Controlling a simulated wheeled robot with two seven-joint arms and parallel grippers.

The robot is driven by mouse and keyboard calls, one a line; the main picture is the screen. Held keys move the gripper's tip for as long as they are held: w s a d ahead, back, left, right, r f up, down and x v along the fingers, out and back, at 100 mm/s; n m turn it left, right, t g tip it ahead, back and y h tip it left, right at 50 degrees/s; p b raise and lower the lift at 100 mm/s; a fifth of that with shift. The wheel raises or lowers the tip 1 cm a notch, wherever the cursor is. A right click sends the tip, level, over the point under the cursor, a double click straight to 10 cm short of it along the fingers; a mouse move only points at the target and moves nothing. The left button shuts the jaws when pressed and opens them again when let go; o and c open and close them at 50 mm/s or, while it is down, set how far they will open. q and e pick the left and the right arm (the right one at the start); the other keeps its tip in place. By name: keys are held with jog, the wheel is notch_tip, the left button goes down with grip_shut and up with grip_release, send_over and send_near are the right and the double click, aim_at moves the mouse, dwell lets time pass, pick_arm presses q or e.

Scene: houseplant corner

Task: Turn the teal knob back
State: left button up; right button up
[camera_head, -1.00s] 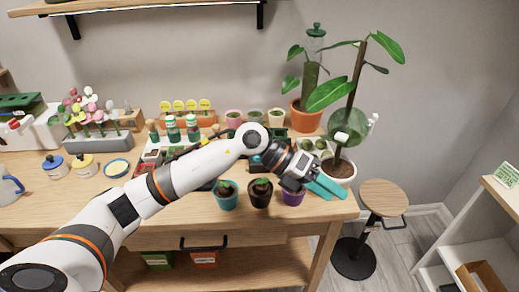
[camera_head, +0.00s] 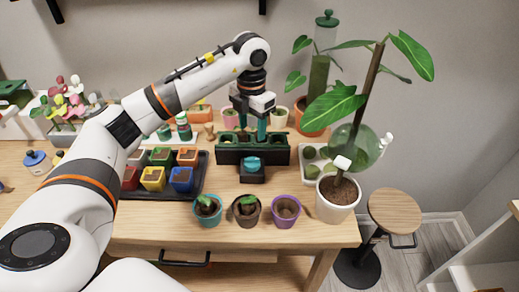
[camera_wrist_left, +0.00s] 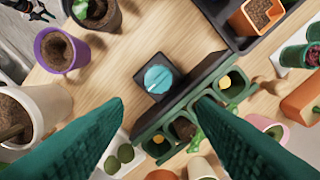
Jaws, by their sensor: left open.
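The teal knob (camera_head: 252,163) is a round dial on a small black base (camera_head: 253,177) at the front of a dark green planter box. In the left wrist view the knob (camera_wrist_left: 159,79) shows from above, with a ridge across its top. My left gripper (camera_head: 253,130) points down behind the knob, over the planter, and is open. In the left wrist view its two teal fingers (camera_wrist_left: 160,103) are spread wide with nothing between the tips; the knob appears just beyond them, apart from them.
The planter box (camera_head: 280,155) has several compartments. Teal (camera_head: 207,222), brown (camera_head: 246,219) and purple (camera_head: 286,219) pots stand along the front edge. A tray of colored pots (camera_head: 191,190) lies left. A large plant in a white pot (camera_head: 337,212) stands right.

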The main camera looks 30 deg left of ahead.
pick_arm(q)
jog(key=p, duration=0.1)
send_over(252, 159)
jog(key=f, duration=0.4)
jog(key=shift+s+f, duration=0.1)
jog(key=shift+s, duration=0.15)
jog(key=f, duration=0.3)
jog(key=shift+w+f+p, duration=0.2)
jog(key=shift+w+p, duration=0.05)
jog(key=shift+p, duration=0.15)
notch_tip(252, 159, down, 3)
jog(key=shift+p, duration=0.3)
jog(key=shift+f, duration=0.35)
jog(key=c, duration=0.7)
pick_arm(e)
jog(key=s+r, duration=0.1)
jog(key=s, duration=0.1)
jog(key=s+r, duration=0.1)
jog(key=shift+s+r, duration=0.2)
jog(key=shift+s, duration=0.2)
